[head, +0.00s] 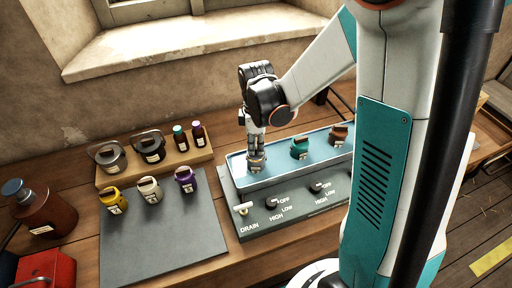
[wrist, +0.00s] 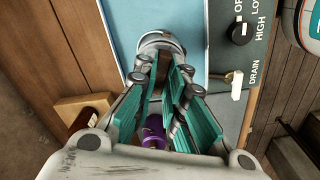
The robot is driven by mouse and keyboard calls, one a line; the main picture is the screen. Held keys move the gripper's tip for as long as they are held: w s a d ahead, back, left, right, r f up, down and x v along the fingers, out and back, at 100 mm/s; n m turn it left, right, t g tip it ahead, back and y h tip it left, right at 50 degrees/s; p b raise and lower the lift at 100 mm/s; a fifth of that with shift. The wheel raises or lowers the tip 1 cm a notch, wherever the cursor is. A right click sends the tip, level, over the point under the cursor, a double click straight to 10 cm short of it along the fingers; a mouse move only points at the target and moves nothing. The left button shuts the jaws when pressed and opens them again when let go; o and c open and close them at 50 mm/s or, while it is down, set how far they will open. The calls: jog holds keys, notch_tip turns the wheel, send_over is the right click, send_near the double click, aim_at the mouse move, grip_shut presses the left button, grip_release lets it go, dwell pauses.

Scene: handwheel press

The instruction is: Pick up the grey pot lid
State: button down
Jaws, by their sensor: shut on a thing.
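My gripper (head: 256,148) points down at the left end of the blue tray, on top of a small grey pot (head: 257,168) with a pale label. In the wrist view, the fingers (wrist: 167,85) come together at a round grey top (wrist: 160,40), which appears to be the grey pot lid. They are shut on it. The lid looks to be at the pot's mouth; I cannot tell whether it is clear of the rim. The fingers hide part of the lid.
The blue tray (head: 236,171) also holds a teal pot (head: 300,149) and a brown pot (head: 338,135). Yellow (head: 114,200), cream (head: 150,190) and purple (head: 186,180) pots stand on a dark mat (head: 165,240). A panel with knobs and a drain lever (head: 243,209) lies in front.

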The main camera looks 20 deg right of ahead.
notch_tip(320, 180, up, 18)
jog(key=p, duration=0.5)
send_over(256, 148)
notch_tip(256, 148, down, 10)
jog(key=shift+w+f, duration=0.15)
jog(key=shift+f, duration=0.65)
jog(key=shift+f+b, duration=2.5)
jog(key=shift+f, duration=0.75)
jog(key=shift+f+b, duration=0.15)
jog(key=shift+b, duration=0.5)
jog(key=c, duration=1.1)
grip_release()
